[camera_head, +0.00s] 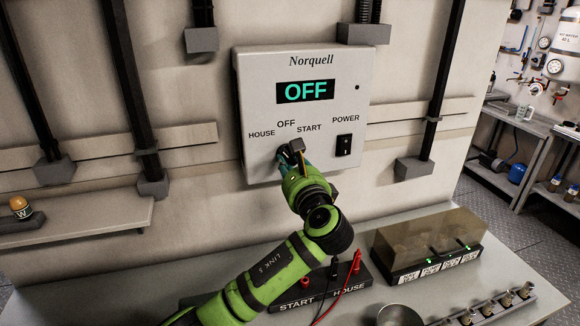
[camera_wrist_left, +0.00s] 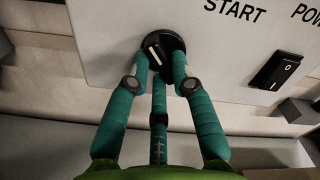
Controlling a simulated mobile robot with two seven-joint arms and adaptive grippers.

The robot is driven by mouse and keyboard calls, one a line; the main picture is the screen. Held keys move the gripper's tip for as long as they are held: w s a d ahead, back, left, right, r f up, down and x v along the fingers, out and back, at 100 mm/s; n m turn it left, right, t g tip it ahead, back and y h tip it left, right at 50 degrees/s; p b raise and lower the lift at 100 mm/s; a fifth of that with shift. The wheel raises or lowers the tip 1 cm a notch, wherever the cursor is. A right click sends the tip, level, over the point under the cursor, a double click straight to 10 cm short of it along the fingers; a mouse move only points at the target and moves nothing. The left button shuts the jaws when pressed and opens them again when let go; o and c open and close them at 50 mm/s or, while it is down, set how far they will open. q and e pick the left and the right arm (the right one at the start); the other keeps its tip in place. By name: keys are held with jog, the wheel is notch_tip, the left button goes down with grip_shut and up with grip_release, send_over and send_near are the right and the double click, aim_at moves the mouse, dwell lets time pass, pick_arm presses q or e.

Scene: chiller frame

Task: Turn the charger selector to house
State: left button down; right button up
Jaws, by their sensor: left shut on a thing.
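The charger (camera_head: 257,113) is a pale box on the wall labelled Norquell. Its display (camera_head: 305,91) reads OFF in green. HOUSE, OFF and START are printed around the selector, which my left gripper mostly hides in the head view. In the left wrist view the selector (camera_wrist_left: 154,52) is a round black knob with a pale mark, tilted toward the upper left. My left gripper (camera_head: 291,155) has its teal fingers shut around the knob. The fingers also show in the left wrist view (camera_wrist_left: 158,72). My right gripper is not in view.
A black power switch (camera_head: 344,145) is right of the selector. Below, a bench holds a START/HOUSE terminal block (camera_head: 318,291) with red clips, a clear-covered box (camera_head: 430,240), a metal bowl (camera_head: 399,315) and a row of small fittings. Dark conduits run down the wall.

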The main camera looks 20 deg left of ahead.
pick_arm(q)
jog(key=shift+n, duration=0.6)
jog(key=c, duration=1.1)
grip_release()
jog(key=shift+o, duration=0.2)
jog(key=v, duration=1.2)
jog(key=shift+w, duration=0.1)
